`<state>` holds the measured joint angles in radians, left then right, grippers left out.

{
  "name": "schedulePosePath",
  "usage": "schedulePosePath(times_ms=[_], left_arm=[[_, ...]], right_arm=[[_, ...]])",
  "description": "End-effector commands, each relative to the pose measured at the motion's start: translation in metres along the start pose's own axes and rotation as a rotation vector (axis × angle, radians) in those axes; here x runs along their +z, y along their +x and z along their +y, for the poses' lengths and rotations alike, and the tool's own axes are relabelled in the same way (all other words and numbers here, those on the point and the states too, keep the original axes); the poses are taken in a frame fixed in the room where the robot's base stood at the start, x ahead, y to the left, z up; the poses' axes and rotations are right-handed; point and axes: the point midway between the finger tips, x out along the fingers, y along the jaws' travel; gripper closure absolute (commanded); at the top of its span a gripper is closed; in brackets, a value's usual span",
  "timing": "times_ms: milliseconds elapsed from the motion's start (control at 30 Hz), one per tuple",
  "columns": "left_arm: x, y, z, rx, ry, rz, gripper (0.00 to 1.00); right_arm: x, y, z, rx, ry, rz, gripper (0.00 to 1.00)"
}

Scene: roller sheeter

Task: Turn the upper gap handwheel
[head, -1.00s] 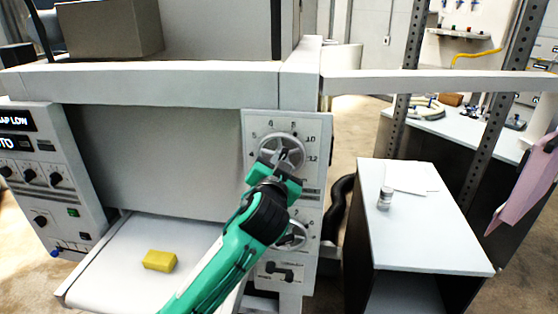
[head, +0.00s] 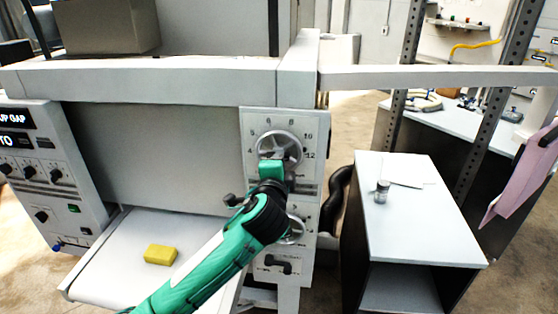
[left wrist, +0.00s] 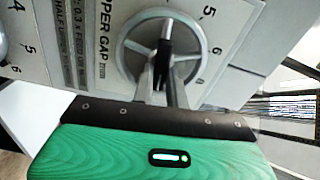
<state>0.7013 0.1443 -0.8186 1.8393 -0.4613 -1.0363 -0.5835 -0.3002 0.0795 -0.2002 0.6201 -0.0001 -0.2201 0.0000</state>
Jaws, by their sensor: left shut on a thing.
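The upper gap handwheel (head: 293,139) is a grey spoked wheel on the machine's white dial panel, with numbers around it. In the left wrist view its rim (left wrist: 128,44) shows beside the words "UPPER GAP". My left gripper (head: 276,158) reaches up from below to the lower part of the wheel. In the left wrist view the left gripper (left wrist: 164,62) has its fingers shut on the wheel near its middle; the exact contact is partly hidden. My right gripper is in neither view.
A lower handwheel (head: 297,229) sits under the upper one, partly behind my arm. A yellow block (head: 160,254) lies on the white bed at left.

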Motion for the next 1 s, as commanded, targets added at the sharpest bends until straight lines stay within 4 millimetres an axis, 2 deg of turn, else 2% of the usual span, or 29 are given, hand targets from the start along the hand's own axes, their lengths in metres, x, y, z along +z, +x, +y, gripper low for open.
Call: schedulePosePath(times_ms=[400, 1000], left_arm=[[0.0003, 0.0001, 0.0036, 0.003, 0.242, 0.0, 1.0], [0.0004, -0.0001, 0.0048, 0.004, 0.299, 0.001, 1.0]], right_arm=[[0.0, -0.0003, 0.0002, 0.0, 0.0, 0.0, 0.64], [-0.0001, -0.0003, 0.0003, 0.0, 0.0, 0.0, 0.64]])
